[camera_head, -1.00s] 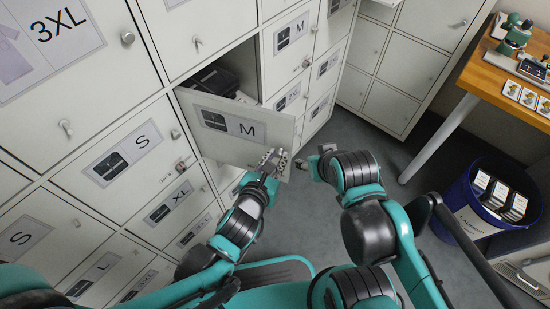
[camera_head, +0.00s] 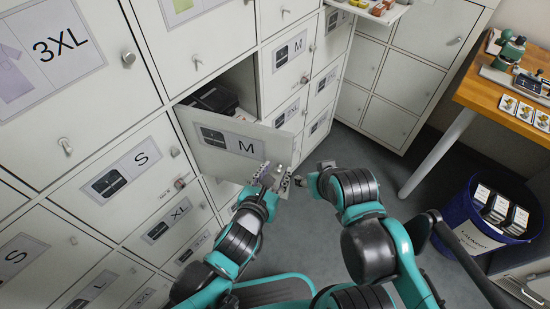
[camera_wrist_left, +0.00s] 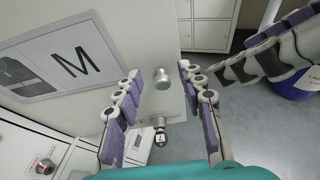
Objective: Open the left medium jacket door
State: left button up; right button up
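The medium jacket door (camera_head: 222,143), a pale panel with a dark jacket picture and "M", stands swung out from its compartment, hinged at its left edge. Its label fills the left of the left wrist view (camera_wrist_left: 55,62). My left gripper (camera_head: 272,180) is at the door's free lower right corner. In the left wrist view, its purple-padded fingers (camera_wrist_left: 158,105) are spread apart, with a round metal knob (camera_wrist_left: 163,77) between and beyond them, apart from both pads. My right gripper (camera_head: 312,180) is just to the right; its finger opening is unclear.
Dark items (camera_head: 214,98) lie inside the open compartment. Closed locker doors (camera_head: 95,165) with knobs surround it. A wooden table (camera_head: 490,92) and a blue bin (camera_head: 478,238) with boxes stand on the right. Grey floor (camera_head: 390,175) is clear between lockers and table.

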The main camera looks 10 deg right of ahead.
aim_at(280, 145)
pick_arm(q)
jog(key=shift+r, duration=4.35)
jog(key=shift+a, duration=0.1)
